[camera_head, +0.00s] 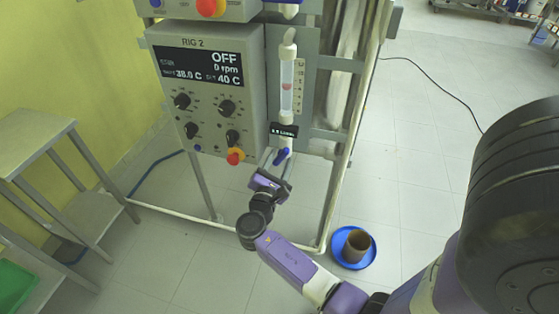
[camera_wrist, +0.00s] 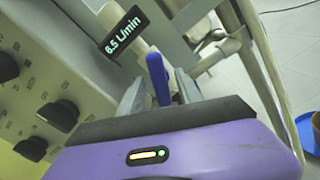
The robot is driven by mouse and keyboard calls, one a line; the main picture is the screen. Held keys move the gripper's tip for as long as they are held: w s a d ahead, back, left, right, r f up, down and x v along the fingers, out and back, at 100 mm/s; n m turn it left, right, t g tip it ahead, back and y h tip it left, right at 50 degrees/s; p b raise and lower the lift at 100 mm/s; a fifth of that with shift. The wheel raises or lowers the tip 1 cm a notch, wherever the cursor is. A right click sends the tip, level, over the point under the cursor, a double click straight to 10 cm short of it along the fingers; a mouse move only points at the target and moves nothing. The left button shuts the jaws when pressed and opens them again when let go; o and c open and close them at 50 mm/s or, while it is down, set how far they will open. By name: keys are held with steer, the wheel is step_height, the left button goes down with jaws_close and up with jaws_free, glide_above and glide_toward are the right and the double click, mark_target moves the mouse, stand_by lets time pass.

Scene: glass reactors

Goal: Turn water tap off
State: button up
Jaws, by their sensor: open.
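The water tap is a blue lever (camera_head: 282,156) on the white pipe below the flowmeter tube (camera_head: 289,84) of the rig. In the wrist view the blue lever (camera_wrist: 158,78) stands between the two grey fingers of my gripper (camera_wrist: 163,88). The fingers are open, one on each side of the lever; I cannot tell whether either touches it. In the head view my gripper (camera_head: 277,164) is just under the flow display (camera_head: 285,130). The display in the wrist view (camera_wrist: 123,30) reads about 6.5 L/min.
A metal frame surrounds the pipe. A blue dish with a brown pot (camera_head: 357,243) stands on the floor. A metal table (camera_head: 40,145) is at left.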

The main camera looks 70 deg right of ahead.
jaws_close()
steer(key=m+b, duration=0.2)
steer(key=shift+f+m, duration=0.2)
steer(key=shift+m, duration=0.2)
steer(key=m+b, duration=0.6)
steer(key=shift+m, duration=0.4)
steer(key=shift+m+b, duration=1.2)
steer(key=shift+m, duration=0.1)
steer(key=shift+r, duration=0.1)
